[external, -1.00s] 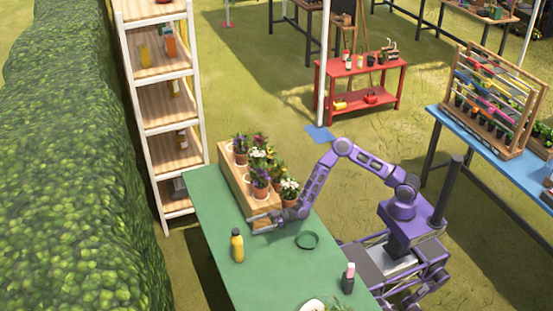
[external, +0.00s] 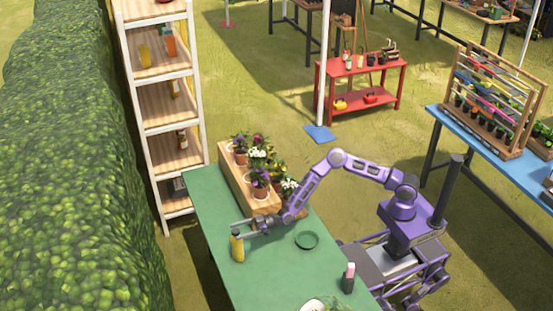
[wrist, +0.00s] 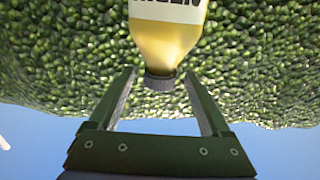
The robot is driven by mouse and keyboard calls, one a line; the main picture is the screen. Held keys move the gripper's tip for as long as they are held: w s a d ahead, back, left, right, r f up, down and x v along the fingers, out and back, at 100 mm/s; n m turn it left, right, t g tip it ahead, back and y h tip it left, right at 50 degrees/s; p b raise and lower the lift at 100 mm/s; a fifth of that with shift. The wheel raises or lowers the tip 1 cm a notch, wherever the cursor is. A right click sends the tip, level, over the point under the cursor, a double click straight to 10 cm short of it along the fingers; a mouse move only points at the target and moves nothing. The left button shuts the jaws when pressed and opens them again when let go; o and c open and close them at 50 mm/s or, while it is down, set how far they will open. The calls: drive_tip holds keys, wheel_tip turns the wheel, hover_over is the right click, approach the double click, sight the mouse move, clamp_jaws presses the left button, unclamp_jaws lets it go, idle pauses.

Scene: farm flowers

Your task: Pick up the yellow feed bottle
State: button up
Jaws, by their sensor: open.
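The yellow feed bottle (external: 238,248) stands upright on the green table (external: 208,195) near its left edge. My gripper (external: 239,228) is open at the bottle's top, with its fingers pointing left. In the wrist view the bottle (wrist: 165,42) appears upside down, with a dark cap and a white label partly cut off by the top edge. The cap lies between the two fingertips of my gripper (wrist: 160,78), with a gap showing on each side. The external view does not show clearly how far the fingers reach around the neck.
A wooden planter (external: 236,182) with potted flowers stands behind my gripper. A hedge (external: 75,170) and a shelf rack (external: 168,102) stand left of the table.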

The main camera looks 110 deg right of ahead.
clamp_jaws()
idle(1.2)
